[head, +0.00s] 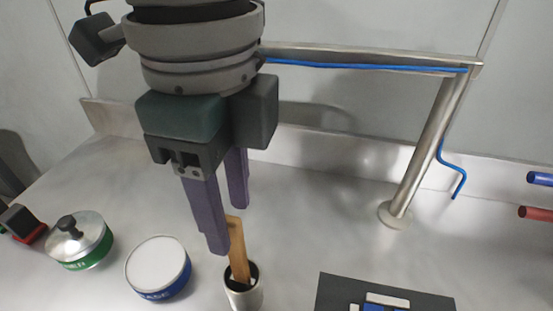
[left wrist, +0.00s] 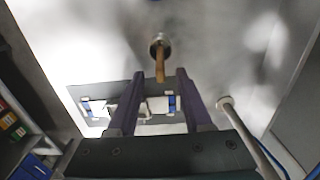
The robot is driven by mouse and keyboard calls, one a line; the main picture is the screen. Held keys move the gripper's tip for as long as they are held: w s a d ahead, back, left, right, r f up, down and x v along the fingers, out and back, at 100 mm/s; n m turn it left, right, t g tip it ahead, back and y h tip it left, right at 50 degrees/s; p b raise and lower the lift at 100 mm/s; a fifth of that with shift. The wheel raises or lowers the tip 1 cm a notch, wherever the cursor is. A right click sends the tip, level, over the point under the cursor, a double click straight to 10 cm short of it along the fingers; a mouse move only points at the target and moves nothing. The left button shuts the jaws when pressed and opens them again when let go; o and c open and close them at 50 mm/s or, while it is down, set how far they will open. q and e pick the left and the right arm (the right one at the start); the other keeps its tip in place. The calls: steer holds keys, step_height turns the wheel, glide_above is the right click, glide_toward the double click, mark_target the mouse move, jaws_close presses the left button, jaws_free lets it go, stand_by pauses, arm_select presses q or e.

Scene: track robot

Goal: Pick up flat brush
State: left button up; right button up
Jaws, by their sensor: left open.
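The flat brush (head: 238,251) stands in a small metal cup (head: 243,291), its wooden handle pointing up and leaning slightly. In the left wrist view the brush handle (left wrist: 160,70) points from the cup (left wrist: 160,41) toward the space between my fingers. My left gripper (head: 226,228) is open, its purple fingers pointing down, just above and around the top of the handle in the head view. It also shows in the left wrist view (left wrist: 154,74), with nothing gripped. The bristles are hidden inside the cup. My right gripper is not in view.
A round blue-labelled tin (head: 158,268) and a green tin with a knobbed lid (head: 79,242) stand left of the cup. A dark mat (head: 335,292) with blue and white items lies to the right. A metal post (head: 426,145) with a blue line rises behind.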

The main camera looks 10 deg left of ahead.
mark_target(235, 243)
arm_select(q)
step_height(235, 243, down, 6)
steer(key=shift+f, duration=0.1)
steer(key=shift+c, duration=0.2)
jaws_close()
stand_by(0.3)
